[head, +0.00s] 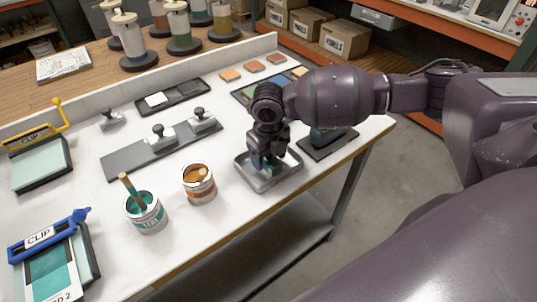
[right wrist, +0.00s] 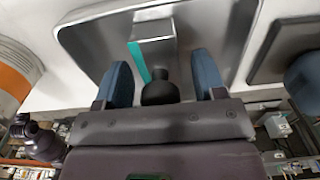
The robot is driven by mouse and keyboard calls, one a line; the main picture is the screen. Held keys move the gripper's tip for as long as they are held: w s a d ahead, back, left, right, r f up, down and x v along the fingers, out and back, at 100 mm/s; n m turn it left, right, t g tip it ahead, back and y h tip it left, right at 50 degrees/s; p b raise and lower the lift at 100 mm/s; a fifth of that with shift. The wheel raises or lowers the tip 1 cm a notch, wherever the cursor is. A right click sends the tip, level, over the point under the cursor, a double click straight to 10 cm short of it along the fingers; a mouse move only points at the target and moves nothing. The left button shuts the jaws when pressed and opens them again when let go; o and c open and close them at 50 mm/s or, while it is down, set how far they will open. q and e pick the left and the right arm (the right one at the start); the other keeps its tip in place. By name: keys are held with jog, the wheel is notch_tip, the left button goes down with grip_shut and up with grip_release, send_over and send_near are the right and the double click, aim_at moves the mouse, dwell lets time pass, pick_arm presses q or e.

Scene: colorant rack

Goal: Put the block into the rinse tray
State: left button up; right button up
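The block (right wrist: 155,25) is a grey piece with a teal strip along one side and a black knob handle. In the right wrist view it is inside the outline of the metal rinse tray (right wrist: 87,42); whether it touches the floor is unclear. The rinse tray (head: 285,178) stands near the table's front edge. My right gripper (head: 266,163) is low over it and hides most of the block in the head view. In the right wrist view its blue fingers (right wrist: 160,78) are apart, one on each side of the knob, with gaps showing. My left gripper is out of view.
An orange tin (head: 199,183) and a teal tin (head: 146,211) stand left of the tray. A dark plate (head: 318,152) lies to its right. A grey rack (head: 126,163) with knobbed blocks and a black tray (head: 185,96) lie behind. Clipboards (head: 52,262) are at far left.

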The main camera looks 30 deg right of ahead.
jog(key=shift+r, duration=0.25)
notch_tip(320, 180, up, 11)
jog(key=shift+f+p, duration=0.1)
jog(key=shift+p, duration=0.3)
jog(key=shift+r, duration=0.5)
jog(key=shift+s, duration=0.1)
